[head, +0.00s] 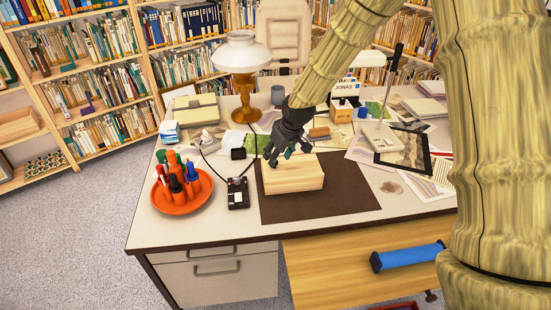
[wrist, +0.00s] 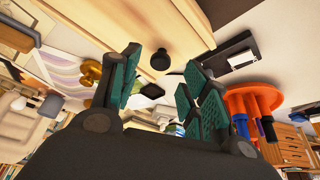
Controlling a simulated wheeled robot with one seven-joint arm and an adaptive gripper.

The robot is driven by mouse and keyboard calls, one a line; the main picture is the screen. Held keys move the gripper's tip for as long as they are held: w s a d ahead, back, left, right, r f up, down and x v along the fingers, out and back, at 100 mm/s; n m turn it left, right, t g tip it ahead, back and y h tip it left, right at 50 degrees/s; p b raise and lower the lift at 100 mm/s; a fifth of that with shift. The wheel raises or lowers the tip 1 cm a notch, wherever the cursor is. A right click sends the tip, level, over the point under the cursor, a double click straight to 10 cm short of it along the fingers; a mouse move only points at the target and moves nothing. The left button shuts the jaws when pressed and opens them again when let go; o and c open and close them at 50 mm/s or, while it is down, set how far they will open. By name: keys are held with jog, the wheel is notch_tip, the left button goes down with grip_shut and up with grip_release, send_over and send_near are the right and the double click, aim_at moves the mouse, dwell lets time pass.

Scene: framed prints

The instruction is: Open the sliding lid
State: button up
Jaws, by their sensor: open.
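A pale wooden box (head: 298,178) sits on the dark brown desk mat (head: 325,200). My gripper (head: 288,154) is above the back left part of the box top and hides some of it. In the wrist view, the pale wood (wrist: 120,22) fills the upper part. A dark round knob (wrist: 160,60) on it shows between the spread teal finger pads of my gripper (wrist: 160,72). The fingers are open and empty. I cannot tell whether they touch the wood.
An orange dish with several markers (head: 170,206) and a small black device (head: 238,192) stand left of the box. A lamp (head: 243,80) is behind. The front mat is clear.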

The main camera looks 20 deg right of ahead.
jog(key=shift+x, duration=1.65)
grip_shut()
